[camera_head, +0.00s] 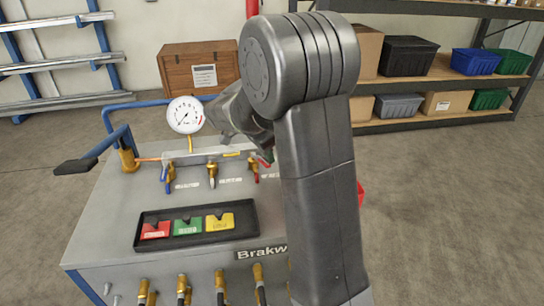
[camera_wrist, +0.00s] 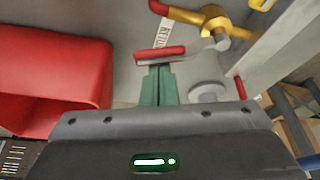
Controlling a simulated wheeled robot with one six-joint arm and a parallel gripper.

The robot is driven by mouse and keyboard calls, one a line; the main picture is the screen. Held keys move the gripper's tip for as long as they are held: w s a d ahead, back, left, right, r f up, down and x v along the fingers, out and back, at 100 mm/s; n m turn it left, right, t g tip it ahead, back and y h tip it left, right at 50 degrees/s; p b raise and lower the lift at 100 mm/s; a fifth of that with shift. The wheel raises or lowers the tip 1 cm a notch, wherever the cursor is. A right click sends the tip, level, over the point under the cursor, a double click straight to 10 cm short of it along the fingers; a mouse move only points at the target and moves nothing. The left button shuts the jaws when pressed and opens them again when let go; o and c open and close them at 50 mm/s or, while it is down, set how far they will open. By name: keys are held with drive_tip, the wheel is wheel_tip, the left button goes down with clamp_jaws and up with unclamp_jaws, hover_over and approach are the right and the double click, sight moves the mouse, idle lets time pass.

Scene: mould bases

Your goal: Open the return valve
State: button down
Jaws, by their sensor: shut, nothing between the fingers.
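My gripper (camera_wrist: 158,72) shows in the wrist view with its green fingers shut together and nothing between them. A lever with a red grip (camera_wrist: 161,54) lies crosswise just beyond the fingertips; whether they touch it I cannot tell. Its metal arm runs right to a pivot beside a brass valve body (camera_wrist: 212,19). A white label (camera_wrist: 165,33) next to it is too blurred to read surely. In the head view, three valves stand in a row on the grey bench: blue-handled (camera_head: 168,184), pale-handled (camera_head: 212,178) and red-handled (camera_head: 256,170). My arm hides the gripper there.
A pressure gauge (camera_head: 186,115) rises behind the valves. A black tray (camera_head: 240,232) with red, green and yellow tags lies in front. A black-ended lever (camera_head: 76,166) juts out left. A large red box (camera_wrist: 55,80) is close on the wrist view's left.

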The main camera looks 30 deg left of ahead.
sight(263, 163)
drive_tip(key=m, duration=0.1)
drive_tip(key=s+m, duration=0.1)
drive_tip(key=shift+s+a+m+h, duration=0.3)
drive_tip(key=shift+a+m+h, duration=0.05)
drive_tip(key=shift+m+h, duration=0.05)
drive_tip(key=shift+s+a+g, duration=0.25)
drive_tip(key=shift+s+g, duration=0.05)
drive_tip(key=shift+s, duration=0.1)
drive_tip(key=shift+w, duration=0.1)
drive_tip(key=shift+w+d, duration=0.2)
drive_tip(key=shift+d, duration=0.1)
drive_tip(key=shift+w+d+r+b, duration=0.15)
drive_tip(key=shift+w+d+r, duration=0.05)
drive_tip(key=shift+w+d, duration=0.4)
drive_tip(key=shift+w+d+r+b, duration=0.15)
drive_tip(key=shift+w+d, duration=0.25)
drive_tip(key=shift+d, duration=0.25)
drive_tip(key=v, duration=0.9)
drive_tip(key=shift+a+p, duration=0.3)
drive_tip(key=shift+p, duration=0.1)
